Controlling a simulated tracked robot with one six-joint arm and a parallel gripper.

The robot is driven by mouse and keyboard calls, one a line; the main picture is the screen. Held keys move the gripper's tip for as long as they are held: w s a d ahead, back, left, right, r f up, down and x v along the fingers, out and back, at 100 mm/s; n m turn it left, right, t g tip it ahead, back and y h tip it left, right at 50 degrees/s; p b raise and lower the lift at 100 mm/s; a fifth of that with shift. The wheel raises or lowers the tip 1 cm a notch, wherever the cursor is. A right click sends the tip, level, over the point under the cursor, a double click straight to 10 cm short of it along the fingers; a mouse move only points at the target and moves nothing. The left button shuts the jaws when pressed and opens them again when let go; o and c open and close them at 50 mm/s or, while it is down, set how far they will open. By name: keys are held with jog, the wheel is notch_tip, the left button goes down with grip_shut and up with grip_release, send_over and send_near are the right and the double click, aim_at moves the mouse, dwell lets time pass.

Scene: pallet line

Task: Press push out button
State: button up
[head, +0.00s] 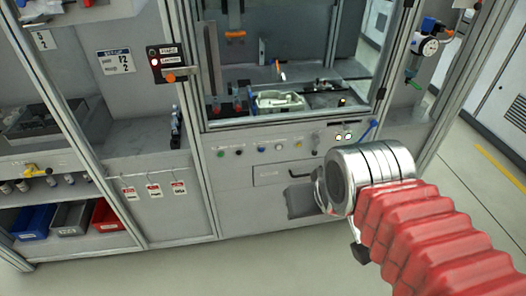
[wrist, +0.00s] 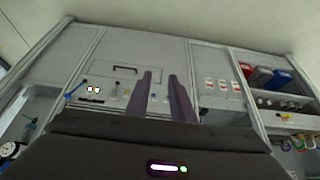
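A row of small buttons runs along the grey front panel (head: 255,162) below the machine window in the head view. It holds a green button (head: 221,153), a black one (head: 239,152), a blue one (head: 261,149) and pale ones (head: 278,147). Their labels are too small to read, so I cannot tell which is the push out button. In the wrist view, which shows the cabinet upside down, the two dark fingers of my gripper (wrist: 164,80) stand apart with nothing between them. They point toward the panel. In the head view my wrist largely hides the gripper.
A drawer with a handle (head: 284,174) sits below the buttons. Lit square buttons (head: 344,136) are at the panel's right. A small control box (head: 168,64) with an orange knob hangs at the left post. Shelves with bins (head: 72,218) stand left. The floor in front is clear.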

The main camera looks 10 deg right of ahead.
grip_shut()
dwell(1.4)
